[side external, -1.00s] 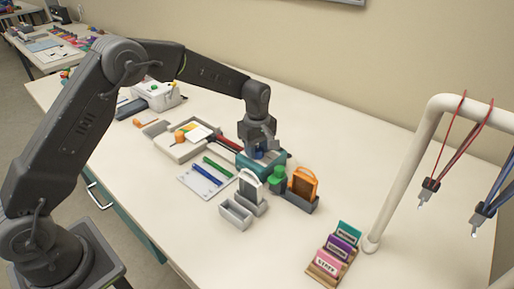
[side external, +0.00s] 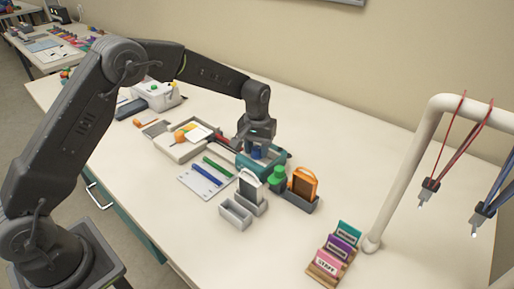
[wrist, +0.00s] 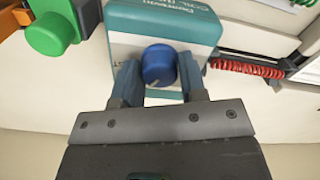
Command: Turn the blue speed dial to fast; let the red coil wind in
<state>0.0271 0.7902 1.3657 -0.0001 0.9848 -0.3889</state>
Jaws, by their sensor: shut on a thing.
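The blue speed dial (wrist: 159,65) is on the teal and white coil machine (wrist: 120,45), with a pale pointer line on its lower part. My gripper (wrist: 159,78) is shut on the dial, one finger on each side. The machine's printed speed labels are mostly hidden by my fingers.
A green-capped block (side external: 277,174) and an orange-framed holder (side external: 304,181) stand close beside the machine. A white-framed holder (side external: 250,185), blue and green pens (side external: 207,175) and a grey tray (side external: 180,152) are near. The table front right has a card rack (side external: 327,262).

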